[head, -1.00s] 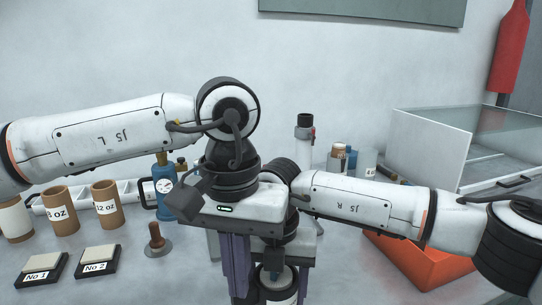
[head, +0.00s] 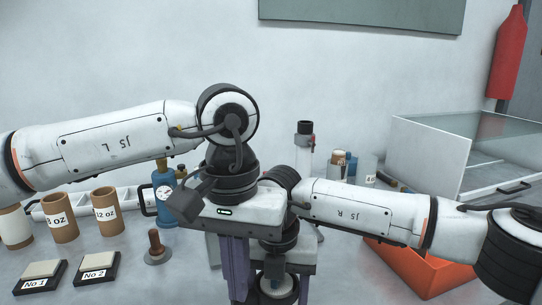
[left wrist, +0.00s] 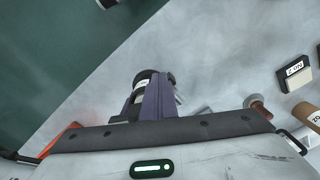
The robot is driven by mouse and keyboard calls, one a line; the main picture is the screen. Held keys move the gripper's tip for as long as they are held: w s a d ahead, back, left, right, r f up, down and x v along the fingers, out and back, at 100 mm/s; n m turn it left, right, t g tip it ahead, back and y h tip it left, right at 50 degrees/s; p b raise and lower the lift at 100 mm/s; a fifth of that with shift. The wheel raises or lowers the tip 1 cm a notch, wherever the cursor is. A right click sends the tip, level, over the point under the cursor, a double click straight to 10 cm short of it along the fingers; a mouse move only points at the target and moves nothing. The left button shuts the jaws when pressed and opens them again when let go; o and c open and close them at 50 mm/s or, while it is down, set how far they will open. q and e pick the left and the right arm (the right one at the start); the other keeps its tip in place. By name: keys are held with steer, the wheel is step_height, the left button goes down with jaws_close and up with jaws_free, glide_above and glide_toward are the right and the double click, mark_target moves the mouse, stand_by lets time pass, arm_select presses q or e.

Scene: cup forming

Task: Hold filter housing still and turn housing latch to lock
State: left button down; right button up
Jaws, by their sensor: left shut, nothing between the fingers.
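My left gripper (head: 238,285) points down over the table with its purple fingers shut and empty. In the left wrist view its fingers (left wrist: 160,98) are together beside a dark round part with a white label (left wrist: 142,84), apparently the filter housing. In the head view a labelled round part (head: 280,290) shows low in the picture, just right of the left fingers and mostly hidden. My right gripper (head: 285,262) is behind and right of the left one, with its fingers hidden. I cannot make out the latch or any contact with the housing.
Brown cups (head: 105,208), a blue gauge bottle (head: 165,198), a wooden-handled tamper (head: 156,246) and numbered blocks (head: 97,268) stand at left. An orange bin (head: 425,265) and a clear-topped case (head: 435,150) are at right. A tall cylinder (head: 304,150) stands behind my grippers.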

arm_select(q)
steer(key=shift+w+a+f, duration=0.15)
steer(key=shift+w+f, duration=0.05)
steer(key=shift+w, duration=0.05)
stand_by(0.3)
steer(key=shift+a, duration=0.2)
steer(key=shift+w+a, duration=0.2)
steer(key=shift+a, duration=0.95)
steer(key=shift+d+r, duration=0.1)
steer(key=shift+s, duration=0.1)
step_height(320, 180, up, 6)
steer(key=shift+s+a, duration=0.2)
stand_by(0.7)
